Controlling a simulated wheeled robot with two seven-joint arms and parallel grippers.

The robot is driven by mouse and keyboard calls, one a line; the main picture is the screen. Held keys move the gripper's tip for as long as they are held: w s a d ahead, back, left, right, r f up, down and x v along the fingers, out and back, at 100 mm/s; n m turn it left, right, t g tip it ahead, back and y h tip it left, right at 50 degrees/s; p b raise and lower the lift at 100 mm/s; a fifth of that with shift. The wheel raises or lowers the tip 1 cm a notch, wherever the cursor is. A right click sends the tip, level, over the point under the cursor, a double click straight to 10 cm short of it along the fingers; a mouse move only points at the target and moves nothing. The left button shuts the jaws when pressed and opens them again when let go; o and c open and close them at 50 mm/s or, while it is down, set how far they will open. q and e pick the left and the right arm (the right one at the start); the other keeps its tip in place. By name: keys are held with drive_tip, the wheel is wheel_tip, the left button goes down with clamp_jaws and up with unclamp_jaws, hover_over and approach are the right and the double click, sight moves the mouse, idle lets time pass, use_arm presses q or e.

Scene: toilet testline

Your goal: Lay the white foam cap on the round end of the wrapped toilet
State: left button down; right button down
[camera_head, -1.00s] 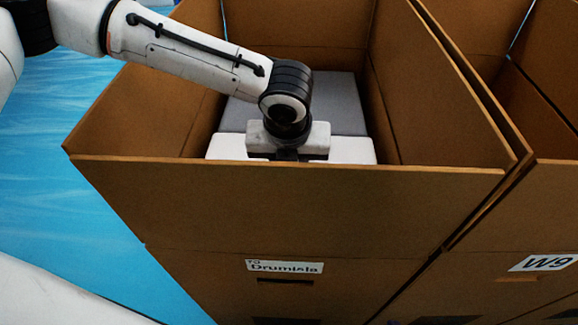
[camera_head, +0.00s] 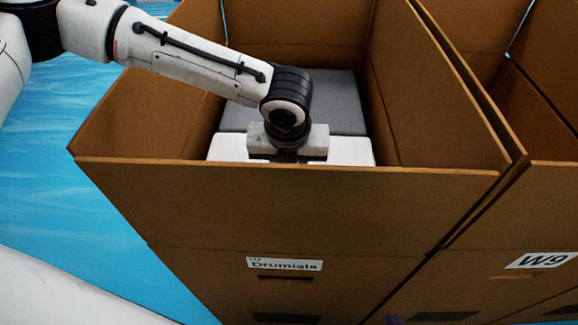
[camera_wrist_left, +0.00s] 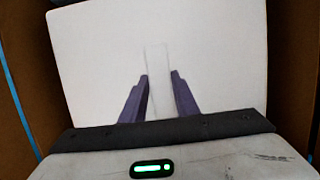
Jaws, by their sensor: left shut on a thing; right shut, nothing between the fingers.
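The white foam cap (camera_head: 352,151) is a flat white slab inside the cardboard box, just behind its front wall. My left gripper (camera_head: 288,156) is above it, pointing down. In the left wrist view the cap (camera_wrist_left: 100,60) fills most of the picture, and my left gripper's dark fingers (camera_wrist_left: 159,78) are shut on its narrow raised strip. Behind the cap in the head view lies a grey block (camera_head: 338,103), perhaps the wrapped toilet; I cannot tell. The cap's underside and what it rests on are hidden. My right gripper cannot be made out.
The open cardboard box (camera_head: 290,205) has high walls close around the cap and my left gripper. Its front wall bears a white label (camera_head: 285,264). Another box (camera_head: 545,205) stands close on the right.

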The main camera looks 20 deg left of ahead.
drive_tip(key=shift+r, duration=0.1)
use_arm(q)
drive_tip(key=c, duration=1.3)
unclamp_jaws()
drive_tip(key=p+v, duration=0.2)
drive_tip(key=v, duration=0.8)
drive_tip(key=shift+p, duration=0.4)
use_arm(e)
drive_tip(key=shift+r, duration=0.7)
use_arm(q)
drive_tip(key=shift+s+r, duration=0.1)
drive_tip(key=b+x, duration=0.3)
drive_tip(key=x, duration=0.7)
drive_tip(key=shift+f, duration=0.35)
drive_tip(key=shift+r+b, duration=0.3)
drive_tip(key=shift+r, duration=0.15)
use_arm(e)
wheel_tip(320, 180, down, 2)
drive_tip(key=shift+f, duration=0.1)
